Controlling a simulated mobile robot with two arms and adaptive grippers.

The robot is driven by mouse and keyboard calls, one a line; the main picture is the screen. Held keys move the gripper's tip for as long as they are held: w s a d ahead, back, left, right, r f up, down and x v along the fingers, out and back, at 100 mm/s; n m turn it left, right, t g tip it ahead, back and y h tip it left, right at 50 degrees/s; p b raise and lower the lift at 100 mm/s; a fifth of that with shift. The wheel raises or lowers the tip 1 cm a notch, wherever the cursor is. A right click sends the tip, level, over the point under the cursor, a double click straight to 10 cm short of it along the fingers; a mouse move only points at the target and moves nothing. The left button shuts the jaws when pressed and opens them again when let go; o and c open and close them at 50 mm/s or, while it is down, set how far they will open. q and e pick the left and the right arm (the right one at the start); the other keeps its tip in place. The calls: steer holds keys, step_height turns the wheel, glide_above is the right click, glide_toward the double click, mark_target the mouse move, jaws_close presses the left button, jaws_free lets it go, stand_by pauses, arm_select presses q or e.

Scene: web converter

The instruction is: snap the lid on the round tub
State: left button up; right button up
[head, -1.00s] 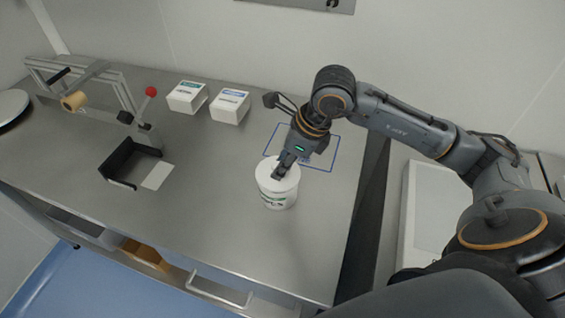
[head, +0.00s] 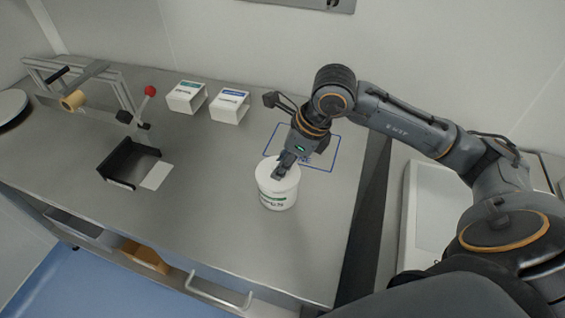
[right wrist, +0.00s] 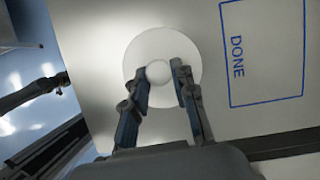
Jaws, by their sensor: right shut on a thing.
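The round white tub (head: 277,196) with a green-and-dark label stands upright on the steel bench. The white lid (head: 267,170) lies over the tub's mouth; whether it is snapped down all round I cannot tell. My right gripper (head: 281,172) comes down from above and is shut on the lid's knob. In the right wrist view the round lid (right wrist: 150,95) shows from above, with its knob (right wrist: 158,72) between the two fingertips (right wrist: 162,86). The tub's wall is hidden under the lid there.
A blue outlined area (head: 322,160) marked DONE in the right wrist view (right wrist: 262,50) lies right of the tub. Two white boxes (head: 187,97) (head: 229,106) stand at the back. A black tray (head: 122,165), a white card (head: 156,176) and a red-knobbed lever (head: 150,91) are left.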

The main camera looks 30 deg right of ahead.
steer(key=shift+b, duration=0.35)
stand_by(0.4)
stand_by(0.3)
steer(key=o, duration=1.5)
steer(key=shift+r+p, duration=2.05)
steer(key=shift+r, duration=1.45)
steer(key=shift+c, duration=0.3)
jaws_close()
